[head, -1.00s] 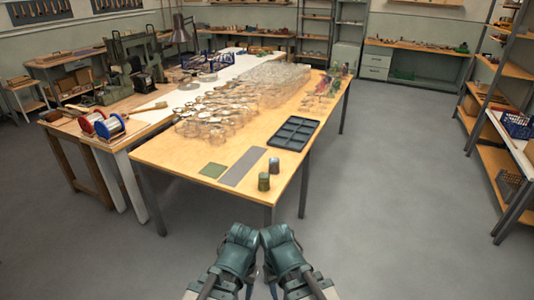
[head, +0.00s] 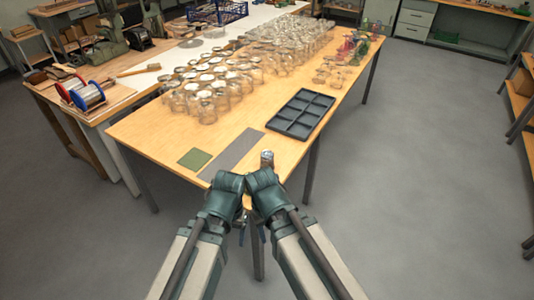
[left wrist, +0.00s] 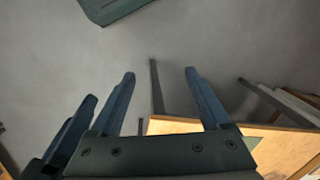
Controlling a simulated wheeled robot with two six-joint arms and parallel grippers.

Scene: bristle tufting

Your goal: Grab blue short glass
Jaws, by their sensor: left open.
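In the head view one small short glass (head: 267,159) stands upright near the table's front edge, just beyond my arms. Its top looks pale bluish-grey; its lower part is covered by my arm, so its colour is uncertain. A second short glass, seen beside it earlier, is now hidden behind my arms. My left gripper (head: 242,229) hangs low in front of the table edge, apart from the glass. In the left wrist view its fingers (left wrist: 160,73) are spread and empty over floor and table corner. My right gripper (head: 261,229) hangs beside it, mostly hidden.
On the table (head: 150,130) lie a green square (head: 194,158), a grey strip (head: 231,154) and a dark compartment tray (head: 300,114). Many clear glasses (head: 210,95) crowd farther back. A table leg (head: 258,255) stands near my grippers. The floor at right is open.

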